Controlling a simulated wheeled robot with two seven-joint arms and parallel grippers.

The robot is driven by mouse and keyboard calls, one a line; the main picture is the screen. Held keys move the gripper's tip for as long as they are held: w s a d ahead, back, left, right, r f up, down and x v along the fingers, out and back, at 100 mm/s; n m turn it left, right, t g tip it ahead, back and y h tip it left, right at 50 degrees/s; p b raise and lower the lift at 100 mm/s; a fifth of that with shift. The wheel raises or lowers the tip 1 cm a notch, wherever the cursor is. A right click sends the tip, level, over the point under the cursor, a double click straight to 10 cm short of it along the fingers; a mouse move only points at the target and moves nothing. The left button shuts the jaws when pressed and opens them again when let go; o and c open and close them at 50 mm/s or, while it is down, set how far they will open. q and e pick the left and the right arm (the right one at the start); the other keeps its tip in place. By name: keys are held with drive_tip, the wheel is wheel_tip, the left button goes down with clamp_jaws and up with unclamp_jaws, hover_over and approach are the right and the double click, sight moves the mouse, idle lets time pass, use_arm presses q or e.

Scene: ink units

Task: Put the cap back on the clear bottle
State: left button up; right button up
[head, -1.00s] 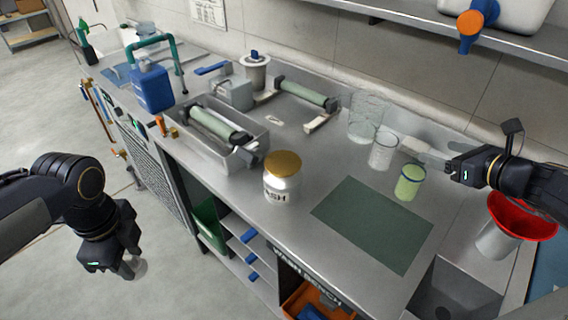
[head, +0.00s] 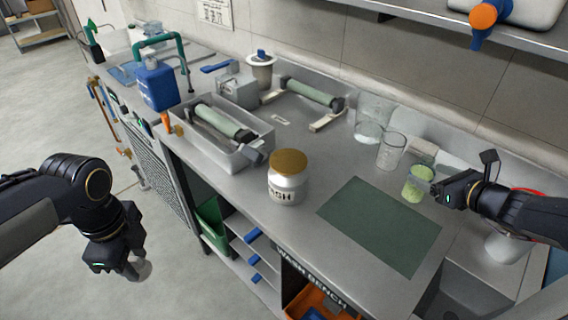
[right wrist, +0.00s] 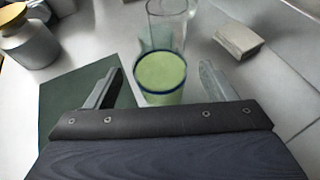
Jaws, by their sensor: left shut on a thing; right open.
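My left gripper (head: 125,268) is low at the left, over the floor in front of the bench. It is shut on a small pale, translucent thing (head: 142,268), mostly hidden by the fingers; I cannot tell what it is. My right gripper (head: 438,190) is open beside a clear container with green contents and a blue rim (head: 417,184). In the right wrist view this green container (right wrist: 161,74) stands between and just beyond the open fingers. I cannot make out for sure which vessel is the clear bottle; a clear beaker (head: 371,118) and clear glass (head: 391,152) stand behind.
A gold-lidded jar (head: 287,180) stands near the bench's front edge, beside a dark green mat (head: 380,223). A grey tray with a roller (head: 230,152) and a blue canister (head: 158,88) are further left. A pale block (right wrist: 238,39) lies right of the glass.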

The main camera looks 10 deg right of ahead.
sight(417, 169)
use_arm(q)
drive_tip(key=shift+f, duration=0.15)
use_arm(e)
drive_tip(key=x, duration=0.5)
clamp_jaws()
idle(0.6)
